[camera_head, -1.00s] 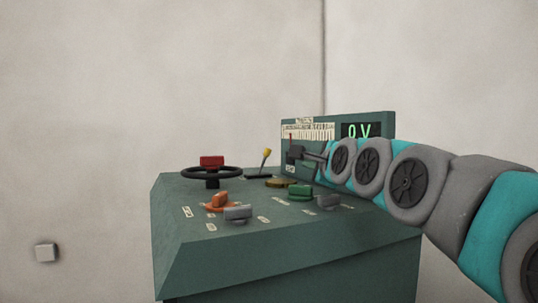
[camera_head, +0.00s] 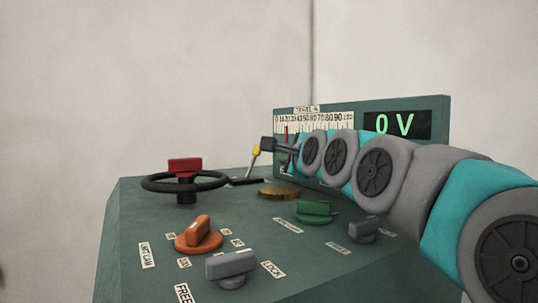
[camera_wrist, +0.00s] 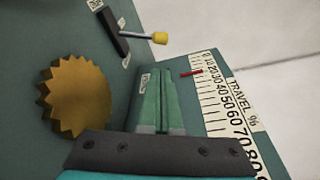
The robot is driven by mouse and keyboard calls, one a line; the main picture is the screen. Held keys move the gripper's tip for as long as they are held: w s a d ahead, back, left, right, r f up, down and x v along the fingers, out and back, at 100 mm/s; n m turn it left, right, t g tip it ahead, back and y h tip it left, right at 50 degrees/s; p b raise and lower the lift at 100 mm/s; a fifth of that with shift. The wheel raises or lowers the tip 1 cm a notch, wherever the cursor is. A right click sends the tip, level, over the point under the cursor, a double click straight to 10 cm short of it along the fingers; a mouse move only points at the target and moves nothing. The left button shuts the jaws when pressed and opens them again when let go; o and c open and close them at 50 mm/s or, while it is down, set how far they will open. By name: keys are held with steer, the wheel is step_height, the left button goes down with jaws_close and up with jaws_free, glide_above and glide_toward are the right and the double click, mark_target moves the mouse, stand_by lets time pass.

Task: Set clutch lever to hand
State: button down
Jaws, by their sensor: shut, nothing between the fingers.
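The clutch lever appears to be the thin grey rod with a yellow knob (camera_head: 256,150), rising from a dark slot (camera_head: 246,181) at the back of the panel. It leans right in the head view. In the wrist view its knob (camera_wrist: 160,38) and slot (camera_wrist: 113,32) are at the top, with small labels too blurred to read at the slot's ends. My gripper (camera_head: 268,143) is just right of the knob in the head view. In the wrist view my gripper (camera_wrist: 159,72) is shut and empty, apart from the lever.
A black handwheel (camera_head: 205,184) with a red block stands left of the lever. A brass toothed disc (camera_head: 280,194) lies near the gripper. Orange (camera_head: 199,231), green (camera_head: 314,211) and grey (camera_head: 231,265) knobs are in front. A travel scale and 0 V display (camera_head: 396,124) stand behind.

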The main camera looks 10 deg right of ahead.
mark_target(252, 162)
steer(key=shift+w, duration=0.1)
steer(key=w, duration=0.6)
steer(key=w+a+f, duration=0.1)
steer(key=w, duration=0.2)
steer(key=shift+w, duration=0.35)
